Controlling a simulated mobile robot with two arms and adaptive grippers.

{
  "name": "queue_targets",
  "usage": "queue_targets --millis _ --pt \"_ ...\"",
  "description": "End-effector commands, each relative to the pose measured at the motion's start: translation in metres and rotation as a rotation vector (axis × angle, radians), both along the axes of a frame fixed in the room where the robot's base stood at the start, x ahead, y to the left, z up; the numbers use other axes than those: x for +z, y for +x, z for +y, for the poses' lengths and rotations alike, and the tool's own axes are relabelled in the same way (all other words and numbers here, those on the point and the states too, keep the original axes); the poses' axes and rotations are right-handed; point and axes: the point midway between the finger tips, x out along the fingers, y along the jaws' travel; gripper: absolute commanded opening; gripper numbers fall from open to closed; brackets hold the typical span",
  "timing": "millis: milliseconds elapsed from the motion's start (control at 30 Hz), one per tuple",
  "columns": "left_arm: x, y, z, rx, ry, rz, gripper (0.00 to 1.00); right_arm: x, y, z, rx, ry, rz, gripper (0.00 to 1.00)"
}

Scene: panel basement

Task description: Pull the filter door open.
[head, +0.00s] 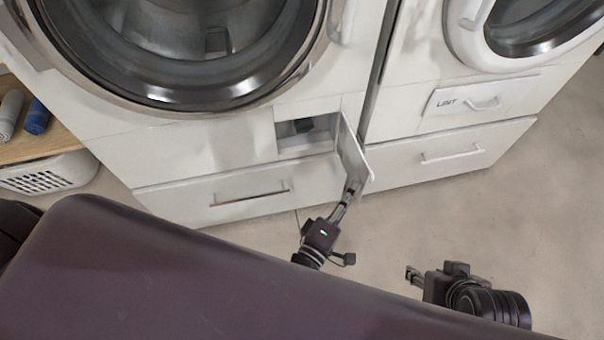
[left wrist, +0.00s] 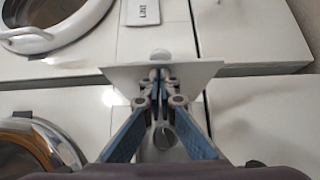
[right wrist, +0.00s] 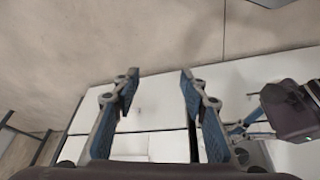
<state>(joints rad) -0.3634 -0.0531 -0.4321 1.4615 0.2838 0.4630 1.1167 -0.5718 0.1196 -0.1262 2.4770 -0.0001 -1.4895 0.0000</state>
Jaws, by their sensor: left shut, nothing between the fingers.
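The filter door (head: 352,158) is a small white flap at the lower right of the left machine's front. It stands swung out from its opening (head: 300,128), where a dark recess shows. My left gripper (head: 352,188) is shut and empty, with its tips at the door's inner face near the free edge. In the left wrist view the fingertips (left wrist: 160,76) meet the white door panel (left wrist: 123,76); whether they press on it I cannot tell. My right gripper (head: 412,273) is open and empty, low and away from the door; its spread fingers (right wrist: 158,80) show in the right wrist view.
A drawer with a bar handle (head: 250,197) lies below the filter opening. The right machine has a panel marked LINT (head: 480,102). A shelf with bottles (head: 37,117) and a white basket (head: 48,172) stand at the left. The floor at the right (head: 540,220) is clear.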

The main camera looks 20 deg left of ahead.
Motion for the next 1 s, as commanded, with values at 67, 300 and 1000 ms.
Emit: queue_targets --millis 67,300,1000 --pt "0.000 0.003 -0.007 -0.002 -0.002 0.001 0.00 0.000 0.000 0.000 0.000 0.000 0.001 0.40" --pt "0.000 0.012 -0.023 -0.003 -0.002 0.001 0.00 0.001 0.006 0.002 0.002 0.005 -0.024 0.40" --pt "0.000 0.017 -0.031 -0.003 -0.002 0.001 0.00 0.003 0.011 0.003 0.004 0.008 -0.043 0.40"
